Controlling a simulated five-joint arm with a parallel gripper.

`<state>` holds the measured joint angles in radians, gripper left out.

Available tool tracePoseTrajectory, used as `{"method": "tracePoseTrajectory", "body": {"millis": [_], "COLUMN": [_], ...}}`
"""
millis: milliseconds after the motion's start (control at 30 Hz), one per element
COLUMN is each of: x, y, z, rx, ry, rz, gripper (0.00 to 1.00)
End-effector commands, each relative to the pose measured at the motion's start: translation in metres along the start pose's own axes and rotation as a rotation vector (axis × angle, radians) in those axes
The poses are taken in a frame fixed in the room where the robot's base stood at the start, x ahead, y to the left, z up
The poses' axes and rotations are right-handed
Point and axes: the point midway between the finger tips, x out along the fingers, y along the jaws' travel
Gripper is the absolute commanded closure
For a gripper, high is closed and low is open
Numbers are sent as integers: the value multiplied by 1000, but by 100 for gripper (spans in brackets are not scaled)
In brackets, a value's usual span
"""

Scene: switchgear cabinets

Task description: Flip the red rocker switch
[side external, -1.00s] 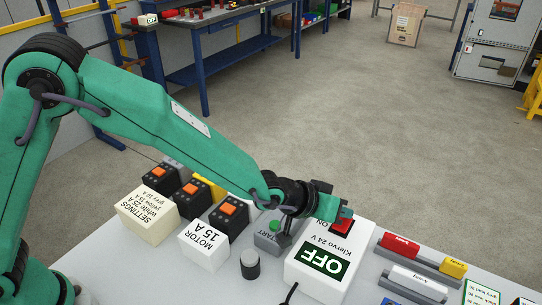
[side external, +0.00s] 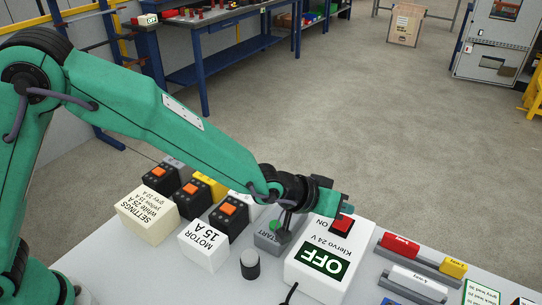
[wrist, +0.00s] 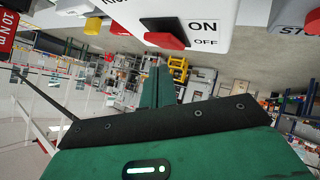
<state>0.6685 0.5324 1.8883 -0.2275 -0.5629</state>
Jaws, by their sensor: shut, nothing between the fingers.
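The red rocker switch (side external: 342,225) sits on top of the white box (side external: 310,262) marked "Klervo 24 V", next to the word ON. A green panel on the box reads OFF (side external: 325,263). In the wrist view the red rocker (wrist: 165,40) is beside the ON and OFF labels, with a dark part behind it. My gripper (side external: 347,209) is shut and empty, just above the far end of the rocker. In the wrist view its closed fingers (wrist: 157,80) point toward the rocker, with a gap between them. Whether the tips touch the box is not clear in the side view.
A grey box with a green START button (side external: 273,230) stands left of the white box. A black-and-grey knob (side external: 250,264), a MOTOR box (side external: 204,246) and orange-switched black blocks (side external: 229,217) are further left. Red and yellow labelled pieces (side external: 400,244) lie right.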

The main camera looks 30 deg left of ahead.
Motion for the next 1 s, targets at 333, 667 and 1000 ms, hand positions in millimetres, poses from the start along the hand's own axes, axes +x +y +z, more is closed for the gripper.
{"method": "tracePoseTrajectory", "body": {"millis": [333,667,1000], "x": [-1,-15,-31], "y": [1,11,22], "z": [-1,-12,-24], "rx": [0,0,0], "ry": [0,0,-3], "rz": [1,4,7], "gripper": [100,100,100]}}
